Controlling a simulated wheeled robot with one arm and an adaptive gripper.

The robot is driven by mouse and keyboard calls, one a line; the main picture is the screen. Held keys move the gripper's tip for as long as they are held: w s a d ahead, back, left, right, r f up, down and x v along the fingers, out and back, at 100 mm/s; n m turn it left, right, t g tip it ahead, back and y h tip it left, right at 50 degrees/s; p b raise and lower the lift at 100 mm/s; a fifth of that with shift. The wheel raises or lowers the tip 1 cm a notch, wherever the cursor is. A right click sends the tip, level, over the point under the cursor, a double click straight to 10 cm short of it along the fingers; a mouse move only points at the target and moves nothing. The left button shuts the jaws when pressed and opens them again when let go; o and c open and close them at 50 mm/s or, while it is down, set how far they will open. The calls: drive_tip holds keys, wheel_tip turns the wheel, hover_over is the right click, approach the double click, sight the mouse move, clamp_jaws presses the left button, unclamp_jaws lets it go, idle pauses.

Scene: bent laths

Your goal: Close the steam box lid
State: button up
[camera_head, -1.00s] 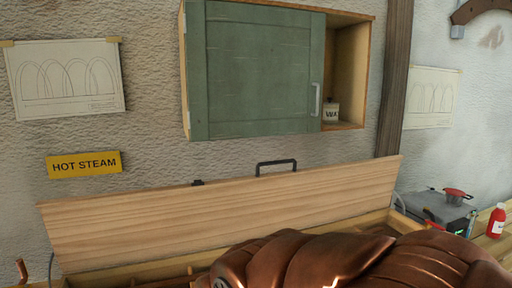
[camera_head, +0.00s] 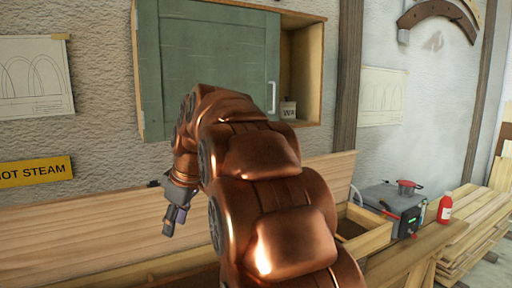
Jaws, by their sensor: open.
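The steam box lid (camera_head: 75,225) is a long pale wooden board. It stands raised and leaning back near the wall, along the back of the steam box. The box's open right end (camera_head: 364,232) shows at the right of my arm. My copper arm covers the middle of the lid and its black handle. My gripper (camera_head: 172,222) is open and empty, pointing down in front of the lid, left of the arm. I cannot tell how far it is from the lid.
A green wall cabinet (camera_head: 205,60) hangs above the lid, with a small jar (camera_head: 288,110) on its open shelf. A grey steam unit (camera_head: 390,205) with a red knob stands right of the box. A red bottle (camera_head: 445,208) and stacked boards (camera_head: 480,225) are farther right.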

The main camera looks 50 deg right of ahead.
drive_tip(key=w+d+r+n+t+h, duration=0.1)
drive_tip(key=w+d+r, duration=0.15)
drive_tip(key=d, duration=0.25)
drive_tip(key=w+d+r+n+t+b, duration=0.1)
drive_tip(key=w+d+r+n, duration=0.15)
drive_tip(key=d, duration=0.35)
drive_tip(key=w+d+r+n+t+h, duration=0.1)
drive_tip(key=d+r, duration=0.2)
drive_tip(key=d, duration=0.2)
drive_tip(key=s+d+r+n+t+h+b, duration=0.1)
drive_tip(key=s+d+r+n, duration=0.15)
drive_tip(key=d, duration=0.45)
drive_tip(key=s+d+r+n+t+h+b, duration=0.1)
drive_tip(key=d+r+n, duration=0.15)
drive_tip(key=d, duration=0.55)
drive_tip(key=shift+m, duration=0.35)
drive_tip(key=shift+x, duration=5.7)
drive_tip(key=shift+w+a+r, duration=0.15)
drive_tip(key=shift+r, duration=0.05)
drive_tip(key=shift+c, duration=0.4)
clamp_jaws()
